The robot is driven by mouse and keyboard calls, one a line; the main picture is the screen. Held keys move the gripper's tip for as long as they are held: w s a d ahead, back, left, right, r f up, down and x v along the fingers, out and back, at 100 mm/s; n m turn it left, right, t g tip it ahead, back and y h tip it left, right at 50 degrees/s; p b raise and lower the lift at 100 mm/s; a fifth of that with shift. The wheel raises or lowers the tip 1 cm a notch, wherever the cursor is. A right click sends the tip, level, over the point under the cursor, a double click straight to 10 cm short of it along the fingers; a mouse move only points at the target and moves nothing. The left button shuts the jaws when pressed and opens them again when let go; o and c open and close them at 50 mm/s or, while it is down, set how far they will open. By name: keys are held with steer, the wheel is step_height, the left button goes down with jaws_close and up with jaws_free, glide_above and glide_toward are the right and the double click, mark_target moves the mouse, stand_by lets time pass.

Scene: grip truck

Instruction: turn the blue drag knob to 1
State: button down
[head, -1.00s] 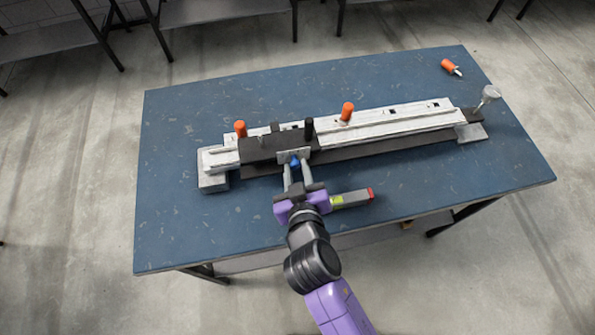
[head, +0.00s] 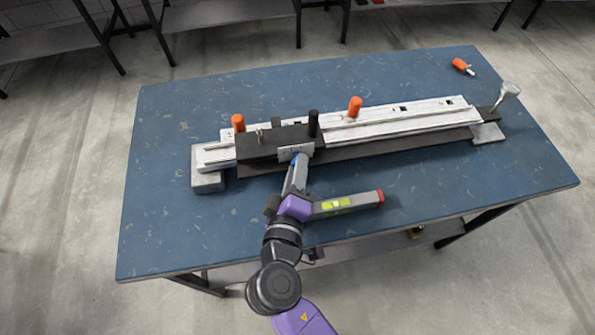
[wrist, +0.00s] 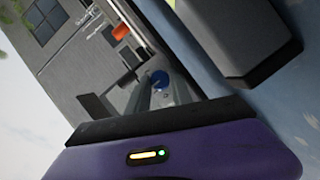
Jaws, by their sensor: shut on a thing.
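The blue drag knob (wrist: 159,79) sits on the front of the dark carriage of a long rail assembly. In the wrist view it is a round blue end between my two grey fingertips. In the head view only a sliver of the knob (head: 293,158) shows, as my fingers hide the rest. My gripper (head: 296,161) reaches it from the front of the table and is shut on it. The fingers look overlapped in the head view, with the gripper rolled on its axis. Any scale marks or number at the knob are too small to read.
The rail assembly (head: 400,122) lies across the blue table (head: 430,210). Two orange handles (head: 355,106) (head: 238,123) and a black post (head: 313,124) stand up near the carriage. A loose orange-handled tool (head: 462,66) lies at the back right.

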steer(key=shift+n+t+b, duration=0.3)
steer(key=shift+n, duration=0.2)
stand_by(0.3)
steer(key=c, duration=1.1)
jaws_free()
steer(key=shift+c, duration=0.2)
steer(key=shift+f, duration=0.1)
